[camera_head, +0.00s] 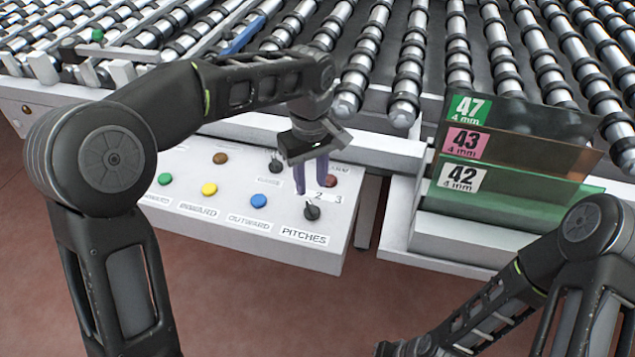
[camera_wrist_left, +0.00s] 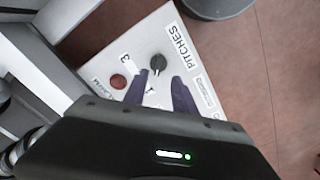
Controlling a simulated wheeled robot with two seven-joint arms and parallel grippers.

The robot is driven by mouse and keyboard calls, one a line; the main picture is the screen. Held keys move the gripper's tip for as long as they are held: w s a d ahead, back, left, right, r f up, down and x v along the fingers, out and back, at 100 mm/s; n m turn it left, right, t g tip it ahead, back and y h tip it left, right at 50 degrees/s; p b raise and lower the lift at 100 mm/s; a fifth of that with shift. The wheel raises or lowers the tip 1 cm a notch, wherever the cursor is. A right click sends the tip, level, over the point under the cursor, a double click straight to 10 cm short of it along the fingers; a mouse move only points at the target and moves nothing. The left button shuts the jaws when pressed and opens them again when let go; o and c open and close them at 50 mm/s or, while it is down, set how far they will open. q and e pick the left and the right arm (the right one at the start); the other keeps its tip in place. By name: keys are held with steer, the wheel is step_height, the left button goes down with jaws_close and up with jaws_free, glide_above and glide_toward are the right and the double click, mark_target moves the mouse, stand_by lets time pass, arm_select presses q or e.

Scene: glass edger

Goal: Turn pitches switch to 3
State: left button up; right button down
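The pitches switch (camera_head: 312,211) is a black rotary knob on the white control panel (camera_head: 330,262), above the label PITCHES, with printed numbers 2 and 3 behind it. In the left wrist view the knob (camera_wrist_left: 158,63) shows with the numbers 3 and 1 nearby. My left gripper (camera_head: 312,182) is over the panel just behind the knob, its two purple fingers pointing down. The fingers are apart and nothing is between them in the wrist view (camera_wrist_left: 158,88); the knob lies just beyond their tips. My right gripper (camera_head: 412,347) is at the bottom edge, partly cut off.
A red button (camera_head: 330,181) and another black knob (camera_head: 275,165) are close to the left gripper. Blue (camera_head: 258,197), yellow (camera_head: 209,189) and green (camera_head: 165,179) buttons lie to the left. Numbered glass sheets (camera_head: 510,150) stand at right; a roller conveyor (camera_head: 405,60) runs behind.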

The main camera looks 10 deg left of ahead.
mark_target(312, 206)
arm_select(q)
steer(key=shift+w, duration=0.35)
steer(key=shift+s+r, duration=0.1)
steer(key=shift+s, duration=0.15)
steer(key=shift+f, duration=4)
steer(key=shift+c, duration=0.2)
jaws_close()
